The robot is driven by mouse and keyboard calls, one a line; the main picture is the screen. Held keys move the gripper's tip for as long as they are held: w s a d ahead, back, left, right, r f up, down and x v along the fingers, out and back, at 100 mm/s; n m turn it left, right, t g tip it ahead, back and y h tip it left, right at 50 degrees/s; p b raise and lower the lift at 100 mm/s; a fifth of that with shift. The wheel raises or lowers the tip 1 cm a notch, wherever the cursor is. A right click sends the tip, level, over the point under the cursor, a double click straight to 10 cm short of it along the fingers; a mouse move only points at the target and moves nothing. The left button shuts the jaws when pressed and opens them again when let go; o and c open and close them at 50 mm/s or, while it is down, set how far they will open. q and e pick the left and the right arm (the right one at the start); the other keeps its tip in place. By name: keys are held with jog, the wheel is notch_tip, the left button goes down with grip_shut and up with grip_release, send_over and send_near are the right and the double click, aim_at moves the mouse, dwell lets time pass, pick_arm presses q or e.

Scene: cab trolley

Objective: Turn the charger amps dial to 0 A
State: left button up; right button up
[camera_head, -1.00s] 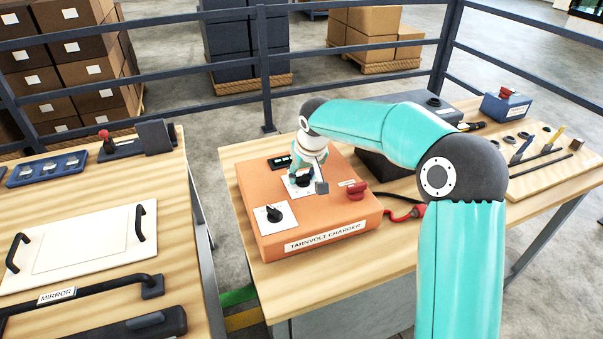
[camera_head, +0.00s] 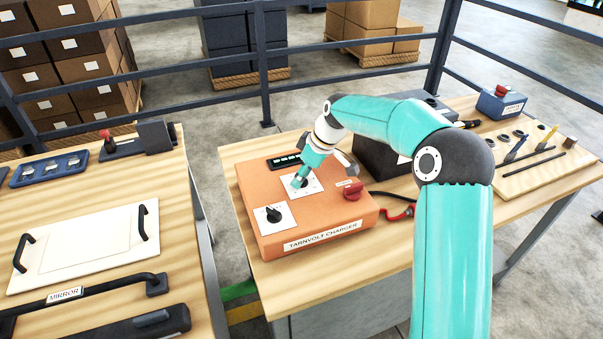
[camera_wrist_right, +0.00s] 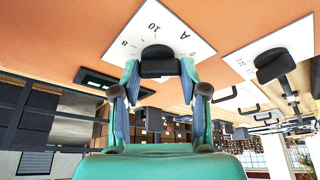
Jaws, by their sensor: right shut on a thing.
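The orange Tarnvolt charger (camera_head: 257,181) lies on the wooden table in the head view. Its rear dial plate (camera_head: 314,187) carries a dark knob (camera_head: 298,182). In the right wrist view this plate (camera_wrist_right: 193,38) shows an A and numbers such as 10, and the amps dial knob (camera_wrist_right: 157,62) sits between my fingertips. My right gripper (camera_head: 299,183) comes down at a slant from the upper right and is shut on that knob; it also shows in the right wrist view (camera_wrist_right: 158,70). I cannot read the knob's setting. My left gripper is out of view.
A second dial (camera_head: 273,214) is at the charger's front left, with a red button (camera_head: 352,191) at its right. A dark display (camera_head: 284,160) lies behind the amps dial. A dark box (camera_head: 378,160) and red-ended cable (camera_head: 401,213) stand to the right.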

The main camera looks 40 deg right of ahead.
jog(key=shift+w+r, duration=0.1)
dwell(0.3)
jog(key=o, duration=1.1)
jog(key=shift+o, duration=0.2)
jog(key=v, duration=1.2)
jog(key=shift+d, duration=0.15)
